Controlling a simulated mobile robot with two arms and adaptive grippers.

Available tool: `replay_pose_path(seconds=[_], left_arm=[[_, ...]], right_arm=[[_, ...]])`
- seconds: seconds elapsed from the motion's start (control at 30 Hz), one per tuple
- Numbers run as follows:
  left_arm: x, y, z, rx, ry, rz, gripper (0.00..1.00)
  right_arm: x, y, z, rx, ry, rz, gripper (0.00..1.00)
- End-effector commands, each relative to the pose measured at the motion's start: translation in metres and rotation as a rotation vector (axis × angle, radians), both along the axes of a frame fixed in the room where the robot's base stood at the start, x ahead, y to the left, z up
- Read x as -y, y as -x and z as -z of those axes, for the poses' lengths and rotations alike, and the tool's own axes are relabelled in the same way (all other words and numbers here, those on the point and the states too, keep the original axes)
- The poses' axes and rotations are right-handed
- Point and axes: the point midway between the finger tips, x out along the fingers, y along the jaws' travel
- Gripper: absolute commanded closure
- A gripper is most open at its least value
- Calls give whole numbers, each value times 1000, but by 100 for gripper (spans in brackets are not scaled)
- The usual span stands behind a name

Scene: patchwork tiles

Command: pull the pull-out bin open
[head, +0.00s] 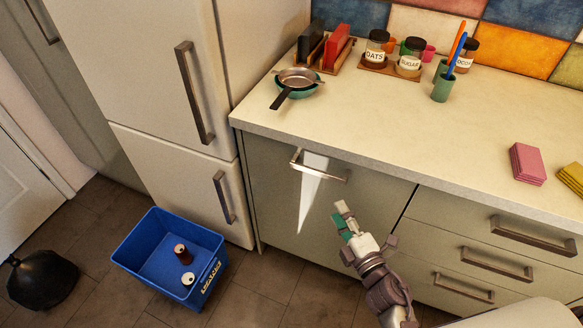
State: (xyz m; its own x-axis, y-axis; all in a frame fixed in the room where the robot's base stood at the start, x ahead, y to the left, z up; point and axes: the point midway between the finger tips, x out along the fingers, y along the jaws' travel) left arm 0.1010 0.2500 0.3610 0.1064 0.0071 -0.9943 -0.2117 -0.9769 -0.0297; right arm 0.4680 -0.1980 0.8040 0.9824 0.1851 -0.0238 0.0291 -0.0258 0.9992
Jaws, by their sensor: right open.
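The pull-out bin's front (268,200) is a plain beige-grey panel under the counter, left of the drawers. It sits flush and looks shut. Its metal bar handle (332,177) runs across near the top edge. A white cloth (310,185) seems to hang from the handle, narrowing to a point below. My right gripper (340,222) is open and empty, below and a little right of the handle, in front of the panel and apart from the handle. My left gripper is out of view.
A blue crate (133,262) with two cans stands on the floor at left, near the fridge (165,105). A black bag (42,280) lies further left. Drawers (480,250) adjoin at right. The counter (385,120) holds a pan and jars. Floor before the panel is clear.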

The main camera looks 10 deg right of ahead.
Motion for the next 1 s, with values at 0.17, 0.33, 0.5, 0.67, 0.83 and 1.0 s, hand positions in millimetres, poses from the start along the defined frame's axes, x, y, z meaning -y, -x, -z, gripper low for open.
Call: replay_pose_path(seconds=[0.17,0.33,0.5,0.67,0.83,1.0], left_arm=[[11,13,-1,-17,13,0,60],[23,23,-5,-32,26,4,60],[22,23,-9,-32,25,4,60],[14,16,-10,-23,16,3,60],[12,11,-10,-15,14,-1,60],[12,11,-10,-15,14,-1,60]], right_arm=[[-1,-10,-11,28,36,-6,56],[-7,-39,-13,30,32,-7,56],[-14,-76,-12,28,31,-6,56],[-21,-106,-11,27,29,-6,56],[-24,-127,-9,25,31,-5,56],[-26,-136,-9,24,30,-6,56]])
